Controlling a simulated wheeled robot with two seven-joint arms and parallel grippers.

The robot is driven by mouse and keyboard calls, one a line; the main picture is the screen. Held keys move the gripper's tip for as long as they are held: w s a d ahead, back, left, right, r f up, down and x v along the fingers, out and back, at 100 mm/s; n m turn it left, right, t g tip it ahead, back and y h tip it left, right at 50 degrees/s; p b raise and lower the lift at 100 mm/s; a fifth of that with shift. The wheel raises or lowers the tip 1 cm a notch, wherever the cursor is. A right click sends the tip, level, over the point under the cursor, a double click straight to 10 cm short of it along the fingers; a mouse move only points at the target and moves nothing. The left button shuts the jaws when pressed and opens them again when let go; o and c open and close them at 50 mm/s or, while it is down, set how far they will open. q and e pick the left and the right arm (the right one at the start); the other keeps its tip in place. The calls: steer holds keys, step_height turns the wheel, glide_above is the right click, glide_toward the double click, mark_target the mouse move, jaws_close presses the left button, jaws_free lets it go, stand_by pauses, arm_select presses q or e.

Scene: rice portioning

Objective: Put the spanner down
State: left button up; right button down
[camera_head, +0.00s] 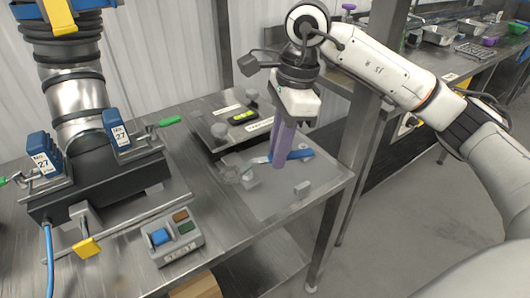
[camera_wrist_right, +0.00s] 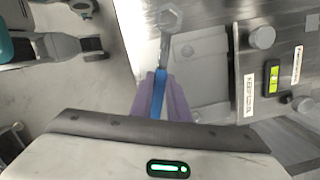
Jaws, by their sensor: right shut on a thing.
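The spanner (camera_head: 301,155) has a blue handle and a bare metal end. In the head view it runs across my right gripper's fingertips, at or just above a grey mat (camera_head: 277,207) on the metal table. My right gripper (camera_head: 283,160) points down with two purple fingers and is shut on the spanner. In the right wrist view the spanner (camera_wrist_right: 166,45) sticks out from between the purple fingers (camera_wrist_right: 160,98), its open metal head pointing away. I cannot tell whether it touches the mat. My left gripper is not in view.
A dark plate with knobs and a yellow-green level (camera_head: 242,117) lies behind the mat. A clamped pipe fixture (camera_head: 100,175) and a button box (camera_head: 174,237) stand to the left. A table post (camera_head: 365,110) rises at the right.

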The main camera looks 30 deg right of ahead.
steer(key=w+d+r+m+t+h+p, duration=0.1)
steer(key=w+d+m, duration=0.15)
steer(key=m, duration=0.45)
steer(key=w+d+r+m+h, duration=0.1)
steer(key=d+m, duration=0.2)
steer(key=m, duration=0.4)
steer(key=f, duration=1)
steer(key=shift+s+a+p, duration=0.2)
steer(key=shift+s+p, duration=0.05)
steer(key=shift+p, duration=0.1)
steer(key=shift+f, duration=0.2)
steer(key=c, duration=1.7)
jaws_free()
steer(key=shift+r, duration=0.1)
